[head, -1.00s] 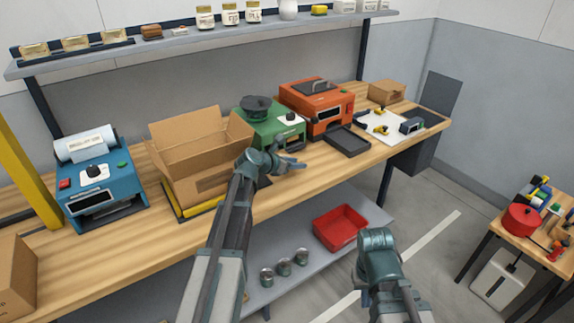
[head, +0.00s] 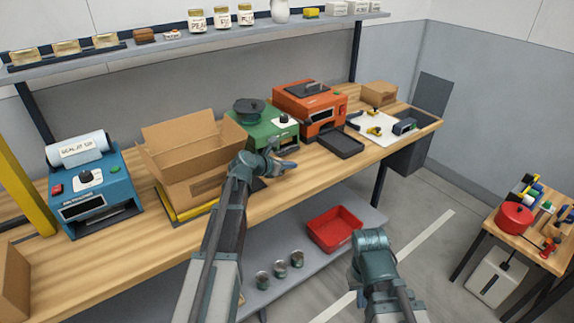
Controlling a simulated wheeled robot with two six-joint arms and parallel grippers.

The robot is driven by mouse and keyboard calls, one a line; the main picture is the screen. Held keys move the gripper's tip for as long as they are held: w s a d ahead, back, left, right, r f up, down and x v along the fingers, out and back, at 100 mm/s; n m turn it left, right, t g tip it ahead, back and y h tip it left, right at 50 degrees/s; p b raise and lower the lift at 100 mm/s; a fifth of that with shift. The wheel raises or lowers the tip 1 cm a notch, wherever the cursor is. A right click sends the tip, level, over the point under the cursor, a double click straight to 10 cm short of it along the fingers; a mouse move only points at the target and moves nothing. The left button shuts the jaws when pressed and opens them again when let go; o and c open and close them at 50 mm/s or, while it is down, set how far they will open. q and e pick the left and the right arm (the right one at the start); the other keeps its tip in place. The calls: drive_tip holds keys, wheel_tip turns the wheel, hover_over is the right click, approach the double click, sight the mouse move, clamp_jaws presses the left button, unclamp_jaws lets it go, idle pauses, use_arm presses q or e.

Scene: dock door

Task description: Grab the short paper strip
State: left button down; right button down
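I cannot make out a short paper strip anywhere in view. The green machine (head: 268,130) with a dark round top stands on the wooden bench; its lower front is partly hidden by my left gripper. My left gripper (head: 286,164) is just in front of the green machine, near the bench's front edge; its fingers are too small to judge, and I see nothing held in them. My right gripper (head: 355,280) is low in front of the bench, mostly hidden by its own wrist.
On the bench (head: 110,250) stand a blue machine (head: 95,195), an open carton (head: 190,165), an orange machine (head: 310,105) and a dark tray (head: 341,142). A red bin (head: 334,228) and cans sit on the lower shelf. A tool table (head: 525,230) stands at right.

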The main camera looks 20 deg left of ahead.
use_arm(q)
wheel_tip(320, 180, up, 7)
drive_tip(key=p, duration=0.7)
drive_tip(key=w+d, duration=0.2)
drive_tip(key=d, duration=0.7)
drive_tip(key=w+d, duration=0.2)
drive_tip(key=d, duration=0.8)
drive_tip(key=shift+w+d, duration=0.15)
drive_tip(key=shift+d, duration=0.1)
